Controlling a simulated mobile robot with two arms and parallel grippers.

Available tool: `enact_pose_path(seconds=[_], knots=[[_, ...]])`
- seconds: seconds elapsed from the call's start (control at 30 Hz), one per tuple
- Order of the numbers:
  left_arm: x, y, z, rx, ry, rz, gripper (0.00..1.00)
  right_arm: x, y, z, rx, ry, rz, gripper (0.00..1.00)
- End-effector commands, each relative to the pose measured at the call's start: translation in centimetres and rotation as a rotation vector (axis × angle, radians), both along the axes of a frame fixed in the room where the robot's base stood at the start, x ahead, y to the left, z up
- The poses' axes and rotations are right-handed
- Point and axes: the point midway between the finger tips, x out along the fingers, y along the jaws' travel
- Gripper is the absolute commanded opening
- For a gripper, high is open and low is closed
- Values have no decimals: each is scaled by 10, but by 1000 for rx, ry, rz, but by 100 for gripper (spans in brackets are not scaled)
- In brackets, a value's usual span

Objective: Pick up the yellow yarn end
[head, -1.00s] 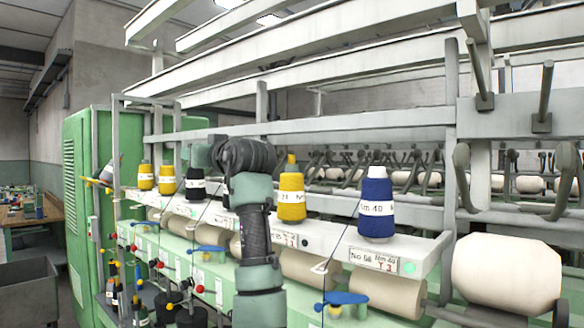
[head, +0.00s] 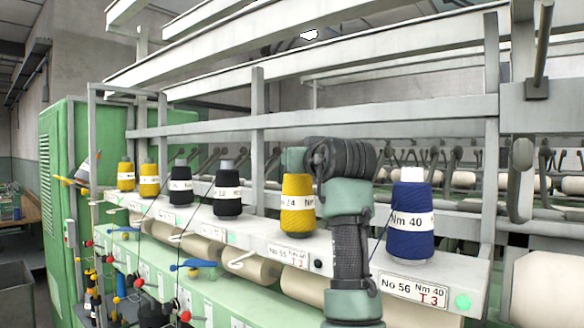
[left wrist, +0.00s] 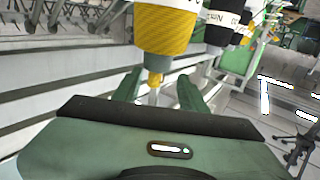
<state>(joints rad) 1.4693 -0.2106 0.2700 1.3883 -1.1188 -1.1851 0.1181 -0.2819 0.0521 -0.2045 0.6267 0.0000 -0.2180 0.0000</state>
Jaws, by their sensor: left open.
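A yellow yarn cone (head: 298,207) with a white label stands upright on the machine's white shelf, left of my arm. My left gripper (head: 295,160) is at the top of this cone in the head view and covers its tip. In the left wrist view the yellow cone (left wrist: 165,32) appears tip down. My left gripper (left wrist: 160,80) is open there, with one green finger on each side of the cone's narrow tip (left wrist: 154,82). I cannot make out a separate loose yellow yarn end. My right gripper is not in view.
A blue cone (head: 411,225) stands right of my arm on the shelf (head: 470,268). Black cones (head: 228,190) and smaller yellow cones (head: 126,175) stand to the left. A grey upright post (head: 258,115) and long rails rise behind. Pale rolls lie below the shelf.

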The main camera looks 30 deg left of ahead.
Motion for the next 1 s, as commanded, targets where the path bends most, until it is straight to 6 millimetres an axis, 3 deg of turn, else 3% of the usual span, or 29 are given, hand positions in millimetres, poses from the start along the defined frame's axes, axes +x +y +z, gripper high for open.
enact_pose_path(seconds=[0.37, 0.6, 0.87, 1.0], knots=[[31, 31, 6, 0, 3, 2, 42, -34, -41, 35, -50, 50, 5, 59], [51, 51, 3, 1, 0, 2, 42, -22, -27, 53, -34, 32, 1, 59], [53, 53, 0, 1, -2, 0, 42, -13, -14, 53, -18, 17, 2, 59], [53, 53, 0, 1, -2, 0, 6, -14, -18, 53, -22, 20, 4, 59]])
